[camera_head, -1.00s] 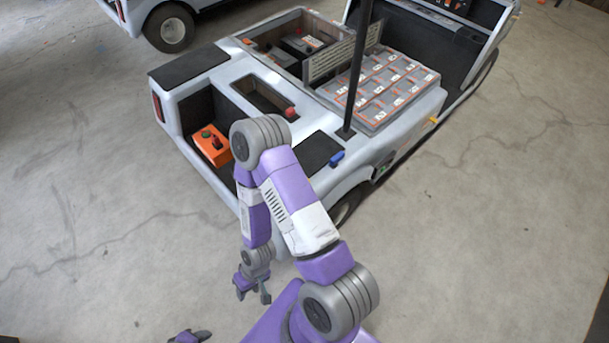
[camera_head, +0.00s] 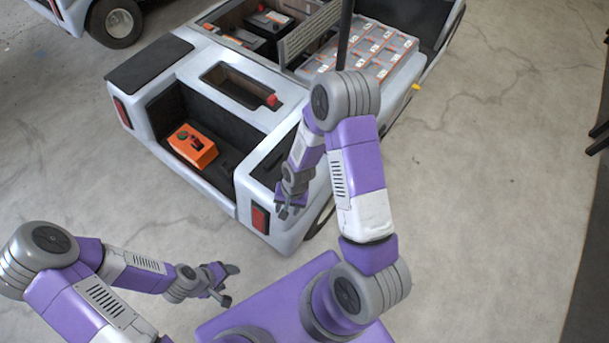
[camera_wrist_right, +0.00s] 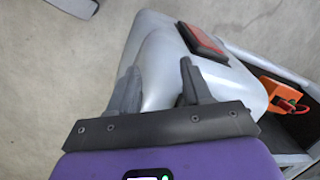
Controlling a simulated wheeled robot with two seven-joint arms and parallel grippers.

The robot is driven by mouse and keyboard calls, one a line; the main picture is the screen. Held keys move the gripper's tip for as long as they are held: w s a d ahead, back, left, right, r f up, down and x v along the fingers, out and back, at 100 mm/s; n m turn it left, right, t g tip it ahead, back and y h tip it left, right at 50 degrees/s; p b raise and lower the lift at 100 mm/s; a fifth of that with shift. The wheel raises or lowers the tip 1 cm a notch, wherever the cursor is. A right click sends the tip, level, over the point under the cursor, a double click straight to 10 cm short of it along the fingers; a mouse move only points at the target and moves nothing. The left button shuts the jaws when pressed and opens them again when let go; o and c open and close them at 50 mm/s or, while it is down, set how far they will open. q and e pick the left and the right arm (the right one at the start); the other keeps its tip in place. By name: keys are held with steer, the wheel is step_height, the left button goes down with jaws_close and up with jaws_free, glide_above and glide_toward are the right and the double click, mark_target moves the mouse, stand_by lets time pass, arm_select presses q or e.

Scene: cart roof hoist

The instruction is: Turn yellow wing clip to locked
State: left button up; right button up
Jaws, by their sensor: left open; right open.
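A small yellow part (camera_head: 416,87), likely the yellow wing clip, sticks out from the right side of the white cart (camera_head: 222,184), beside the battery bay. It is too small to tell how it is turned. My left gripper (camera_head: 225,284) is open and empty over the floor at the lower left, far from it. My right gripper (camera_head: 289,210) is open and empty beside the cart's rear corner, also well away from the yellow part. In the right wrist view its open fingers (camera_wrist_right: 158,76) frame the white bodywork; the yellow part is not in that view.
An orange box (camera_head: 193,147) sits in the cart's rear recess. A dark upright post (camera_head: 345,35) stands by the battery pack (camera_head: 378,50). A red knob (camera_head: 272,100) is on the rear deck.

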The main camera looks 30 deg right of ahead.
steer(key=w+d+r+m, duration=0.2)
steer(key=w+d+r+m+h, duration=0.1)
steer(key=w+d+r, duration=0.1)
steer(key=d+r, duration=0.1)
steer(key=w+d+r+m+h, duration=0.1)
steer(key=w+d+r+m, duration=0.1)
steer(key=d, duration=0.1)
steer(key=shift+w+d+r+m+b, duration=0.1)
steer(key=shift+w+r+m+b, duration=0.15)
steer(key=shift+r+m+b, duration=0.1)
steer(key=shift+w+d+r, duration=0.1)
steer(key=shift+d+r, duration=0.05)
steer(key=shift+d, duration=0.1)
steer(key=shift+m, duration=0.25)
step_height(320, 180, down, 7)
steer(key=b, duration=0.2)
steer(key=shift+b, duration=0.35)
jaws_close()
